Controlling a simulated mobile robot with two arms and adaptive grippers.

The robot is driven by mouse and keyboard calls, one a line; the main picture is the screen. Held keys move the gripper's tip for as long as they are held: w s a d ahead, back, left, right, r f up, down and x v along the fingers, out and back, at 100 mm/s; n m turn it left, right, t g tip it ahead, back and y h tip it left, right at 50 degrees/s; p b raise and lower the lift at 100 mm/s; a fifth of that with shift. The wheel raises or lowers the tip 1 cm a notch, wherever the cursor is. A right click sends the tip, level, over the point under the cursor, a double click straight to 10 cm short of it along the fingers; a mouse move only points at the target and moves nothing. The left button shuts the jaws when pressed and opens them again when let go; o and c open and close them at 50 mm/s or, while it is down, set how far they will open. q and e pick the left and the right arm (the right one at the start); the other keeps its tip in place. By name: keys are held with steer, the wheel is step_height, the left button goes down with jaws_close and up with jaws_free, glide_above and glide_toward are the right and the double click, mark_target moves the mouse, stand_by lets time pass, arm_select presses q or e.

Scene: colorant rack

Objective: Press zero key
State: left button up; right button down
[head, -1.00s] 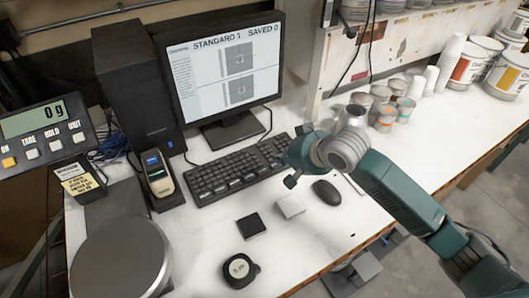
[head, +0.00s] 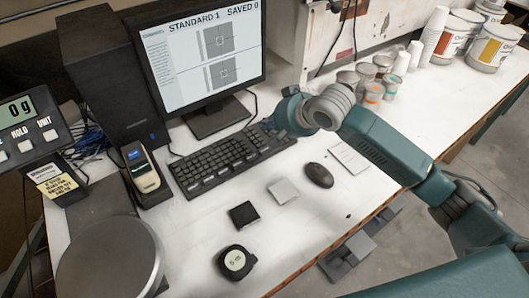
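The black keyboard (head: 222,163) lies on the white bench in front of the monitor. Its key labels are too small to read, so I cannot pick out a zero key. My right gripper (head: 270,126) is at the keyboard's far right end, over or beside the last keys. Its fingers are mostly hidden behind its own wrist, so I cannot tell whether it is open or touching a key. The scale display (head: 22,125) at the left edge reads 0 g, with HOLD and UNIT buttons below. My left gripper is not in view.
A monitor (head: 203,48) stands behind the keyboard. A mouse (head: 319,175), a white square (head: 283,191), a black square (head: 243,215) and a tape measure (head: 236,262) lie in front. A handheld device (head: 141,168) is left of the keyboard. Cups (head: 372,92) stand at the back right.

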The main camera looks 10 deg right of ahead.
steer(key=b, duration=0.5)
glide_above(267, 150)
step_height(267, 150, down, 5)
steer(key=shift+r, duration=0.1)
steer(key=shift+f, duration=1.15)
steer(key=shift+f, duration=0.15)
steer(key=shift+f, duration=0.3)
